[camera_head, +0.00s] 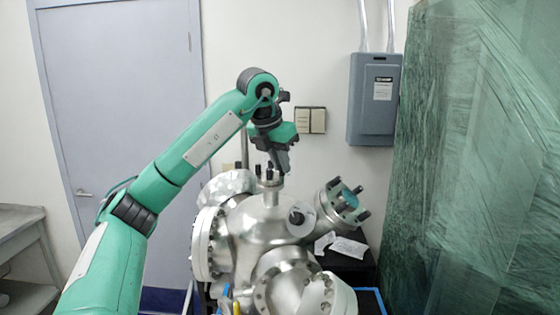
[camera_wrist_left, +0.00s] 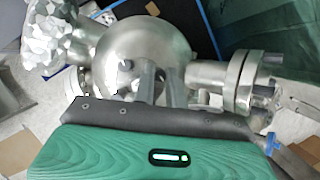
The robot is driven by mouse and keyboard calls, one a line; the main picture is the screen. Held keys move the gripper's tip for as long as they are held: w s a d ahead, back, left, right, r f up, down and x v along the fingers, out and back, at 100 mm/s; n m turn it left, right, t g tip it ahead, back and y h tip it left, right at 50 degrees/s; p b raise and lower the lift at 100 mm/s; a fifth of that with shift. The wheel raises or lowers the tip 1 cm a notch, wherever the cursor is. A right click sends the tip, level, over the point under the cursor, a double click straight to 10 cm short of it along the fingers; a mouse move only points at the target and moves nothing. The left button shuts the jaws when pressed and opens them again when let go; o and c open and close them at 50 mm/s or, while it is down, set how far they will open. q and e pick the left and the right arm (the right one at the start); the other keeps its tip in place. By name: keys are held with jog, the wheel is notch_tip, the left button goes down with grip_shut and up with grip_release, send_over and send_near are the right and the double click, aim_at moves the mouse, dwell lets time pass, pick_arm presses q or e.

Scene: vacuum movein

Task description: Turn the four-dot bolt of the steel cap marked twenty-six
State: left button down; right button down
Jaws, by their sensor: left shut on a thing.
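The round steel chamber (camera_head: 265,225) stands in the middle of the head view with a small bolted steel cap (camera_head: 270,183) on top. Dark bolts (camera_head: 258,170) stick up from this cap. My left gripper (camera_head: 281,168) points down at the cap and is shut on a bolt there, which its fingers mostly hide. In the left wrist view, the two fingers (camera_wrist_left: 161,85) reach over the chamber (camera_wrist_left: 140,45) close together. The number twenty-six and the dots cannot be read in either view. My right gripper is not in view.
A second port (camera_head: 342,202) with dark bolts tilts out at the right. A large flange (camera_head: 203,245) faces left, and crumpled foil (camera_head: 228,184) wraps a port behind. White papers (camera_head: 345,246) lie on a dark surface. A green sheet (camera_head: 470,170) closes off the right side.

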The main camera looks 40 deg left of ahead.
pick_arm(q)
jog(key=shift+n, duration=0.5)
jog(key=c, duration=1.4)
grip_release()
jog(key=shift+c, duration=0.2)
